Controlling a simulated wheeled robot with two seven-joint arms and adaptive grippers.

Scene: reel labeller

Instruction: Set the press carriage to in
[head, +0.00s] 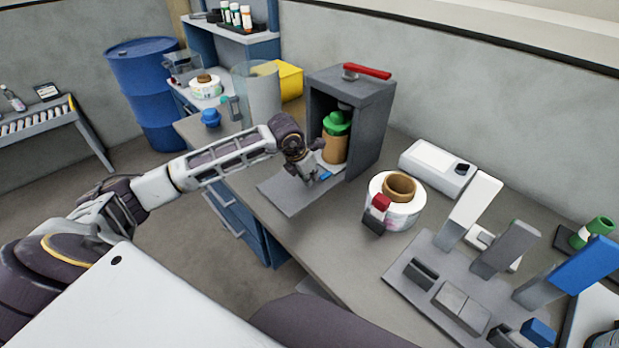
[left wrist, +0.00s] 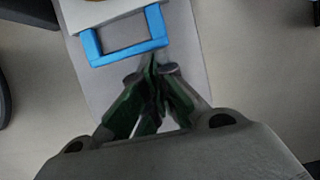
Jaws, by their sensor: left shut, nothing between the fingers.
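The press (head: 378,112) is a dark grey box, open at the front, with a red lever (head: 367,71) on top. A brown bottle (head: 335,148) with a green cap stands inside it on the light carriage (head: 315,162). The carriage has a blue handle, seen in the left wrist view (left wrist: 126,51) as a U-shaped bar at its front edge. My left gripper (head: 310,182) is at the press front, over the grey base plate (head: 287,200). Its fingertips (left wrist: 153,62) are shut and empty, close to the handle's front bar; touching cannot be told. My right gripper is out of view.
A label reel (head: 407,213) with a red-topped piece beside it stands right of the press. A white device (head: 437,166) and a grey stand with upright plates (head: 447,297) lie farther right. A clear cylinder (head: 257,92) and a yellow bin (head: 290,82) stand behind on the left.

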